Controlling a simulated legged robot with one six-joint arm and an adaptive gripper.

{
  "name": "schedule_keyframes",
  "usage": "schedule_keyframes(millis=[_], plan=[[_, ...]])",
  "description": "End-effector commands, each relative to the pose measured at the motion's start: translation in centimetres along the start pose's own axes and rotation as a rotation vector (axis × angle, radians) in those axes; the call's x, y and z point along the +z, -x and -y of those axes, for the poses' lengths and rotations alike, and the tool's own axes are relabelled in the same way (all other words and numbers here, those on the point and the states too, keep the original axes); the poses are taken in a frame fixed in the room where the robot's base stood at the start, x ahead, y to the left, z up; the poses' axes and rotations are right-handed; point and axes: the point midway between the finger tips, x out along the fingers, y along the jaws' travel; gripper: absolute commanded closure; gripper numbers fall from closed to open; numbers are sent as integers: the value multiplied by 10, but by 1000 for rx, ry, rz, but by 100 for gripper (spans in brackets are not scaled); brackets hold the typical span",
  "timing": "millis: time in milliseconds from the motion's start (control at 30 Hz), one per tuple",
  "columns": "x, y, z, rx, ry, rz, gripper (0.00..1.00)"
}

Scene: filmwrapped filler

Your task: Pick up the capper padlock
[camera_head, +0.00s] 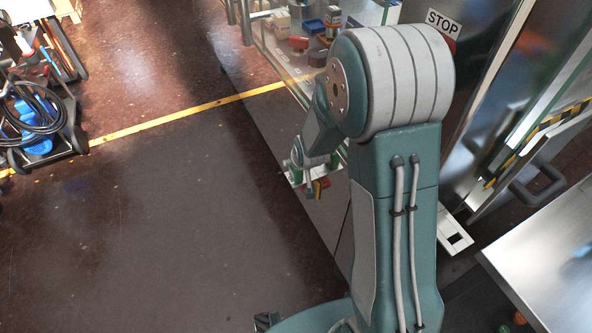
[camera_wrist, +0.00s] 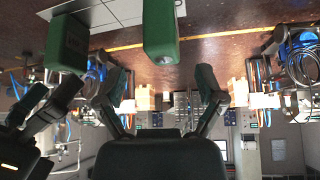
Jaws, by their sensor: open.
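My gripper (camera_head: 303,170) hangs at the end of my arm in the camera_head view, beside the machine's lower edge, small and partly hidden by my arm. A small red and yellow thing (camera_head: 318,187) shows close to the gripper in the camera_head view. I cannot tell whether it is the capper padlock, or whether the gripper touches it. No padlock can be clearly made out in the camera_wrist view.
A glass-sided machine with small red and blue items (camera_head: 309,42) stands behind my arm. A steel table (camera_head: 550,265) is at the right. A cart with black hoses (camera_head: 35,115) stands at the left. The dark floor (camera_head: 170,220) between is clear, crossed by a yellow line.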

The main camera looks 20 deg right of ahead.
Motion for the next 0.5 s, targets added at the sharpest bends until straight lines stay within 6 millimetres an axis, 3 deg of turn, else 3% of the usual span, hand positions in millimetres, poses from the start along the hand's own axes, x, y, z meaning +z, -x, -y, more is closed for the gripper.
schedule_keyframes(millis=[500], plan=[[2,-53,5,0,0,0,12]])
